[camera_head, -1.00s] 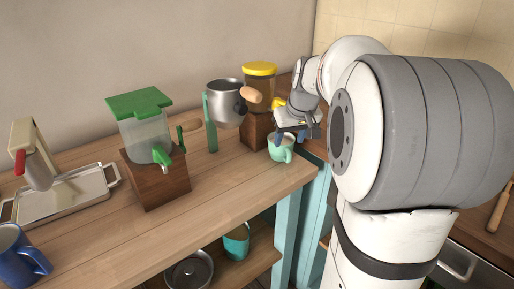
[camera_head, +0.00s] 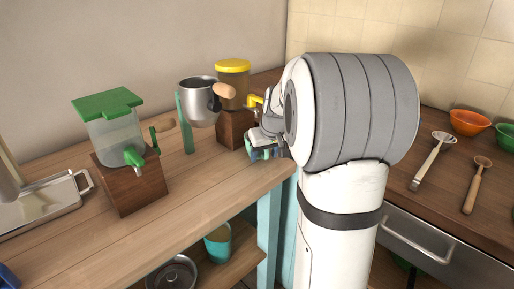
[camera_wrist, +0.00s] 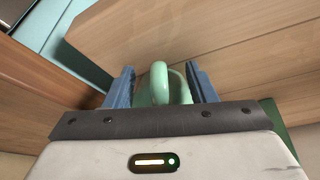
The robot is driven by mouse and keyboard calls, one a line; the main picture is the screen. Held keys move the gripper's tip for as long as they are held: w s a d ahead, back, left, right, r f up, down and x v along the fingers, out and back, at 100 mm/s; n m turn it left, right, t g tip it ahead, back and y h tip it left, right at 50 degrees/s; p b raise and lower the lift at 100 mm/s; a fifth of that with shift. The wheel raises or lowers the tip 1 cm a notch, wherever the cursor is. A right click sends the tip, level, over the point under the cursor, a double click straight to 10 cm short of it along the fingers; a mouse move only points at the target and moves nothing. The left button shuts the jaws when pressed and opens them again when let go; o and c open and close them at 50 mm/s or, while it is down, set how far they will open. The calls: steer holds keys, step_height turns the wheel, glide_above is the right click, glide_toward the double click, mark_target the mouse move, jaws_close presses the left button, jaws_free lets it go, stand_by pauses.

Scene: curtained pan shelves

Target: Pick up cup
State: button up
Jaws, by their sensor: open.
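The mint-green cup (camera_wrist: 150,96) stands near the front right end of the wooden counter. In the wrist view its rounded handle faces up between my two blue fingers. My gripper (camera_wrist: 160,72) is open, with one finger on each side of the cup and a gap beside the handle. In the head view my gripper (camera_head: 265,151) is low over the counter's corner and hides most of the cup. I cannot tell whether the fingers touch it.
A teal cup (camera_head: 218,246) is on the lower shelf. Bowls and utensils lie on the right worktop.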

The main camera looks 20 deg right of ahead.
steer(key=shift+c, duration=0.5)
jaws_close()
steer(key=shift+r, duration=0.1)
